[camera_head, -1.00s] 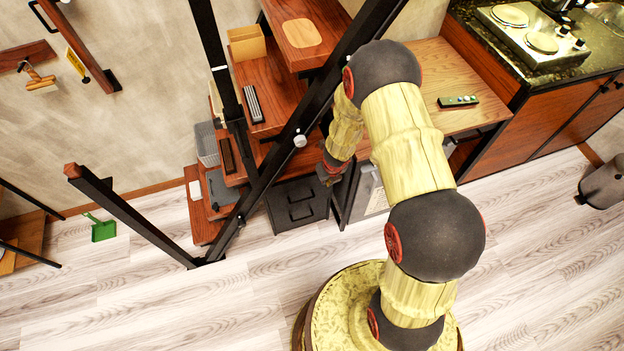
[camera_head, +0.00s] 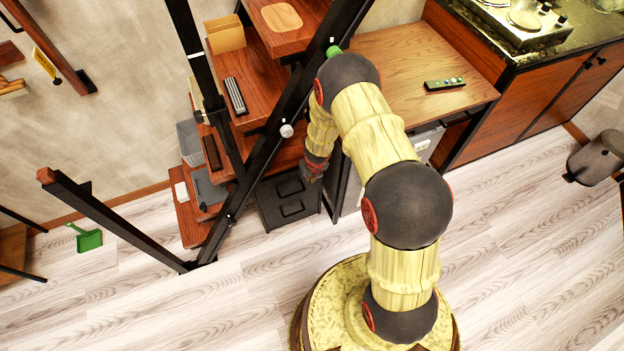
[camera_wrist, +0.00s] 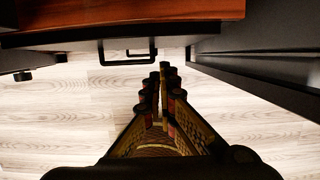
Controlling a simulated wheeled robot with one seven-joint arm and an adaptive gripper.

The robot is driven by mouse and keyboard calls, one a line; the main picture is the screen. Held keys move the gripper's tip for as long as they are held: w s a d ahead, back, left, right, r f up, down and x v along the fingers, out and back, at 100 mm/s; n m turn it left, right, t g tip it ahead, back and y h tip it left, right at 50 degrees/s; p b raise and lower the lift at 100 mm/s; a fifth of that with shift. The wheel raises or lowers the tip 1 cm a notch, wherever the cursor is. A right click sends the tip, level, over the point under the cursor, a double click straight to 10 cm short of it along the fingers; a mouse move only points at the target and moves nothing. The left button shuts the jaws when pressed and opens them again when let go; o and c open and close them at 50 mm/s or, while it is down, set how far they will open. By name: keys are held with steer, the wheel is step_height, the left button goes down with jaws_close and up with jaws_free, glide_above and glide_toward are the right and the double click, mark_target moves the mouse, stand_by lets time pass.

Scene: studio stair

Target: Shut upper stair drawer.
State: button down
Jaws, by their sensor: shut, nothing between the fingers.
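A black drawer unit (camera_head: 289,204) stands on the floor under the wooden stair, with two dark fronts and bar handles showing. I cannot tell for certain how far its upper drawer (camera_head: 290,188) is out. My gripper (camera_head: 312,175) is at the unit's upper right corner in the head view, partly hidden by my arm. In the wrist view my gripper (camera_wrist: 165,88) is shut and empty, its fingers pointing toward a black bar handle (camera_wrist: 127,58) below a reddish wooden edge (camera_wrist: 130,26). The fingertips appear apart from the handle.
A dark panel (camera_wrist: 265,82) lies close on the right in the wrist view. A black diagonal rail (camera_head: 287,130) crosses before the stair. A wooden desktop (camera_head: 405,65) with a remote (camera_head: 445,84) is to the right. The pale floor (camera_head: 130,290) is clear at front left.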

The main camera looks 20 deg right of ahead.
steer(key=shift+w+p, duration=0.3)
steer(key=shift+w, duration=0.9)
steer(key=shift+w, duration=0.1)
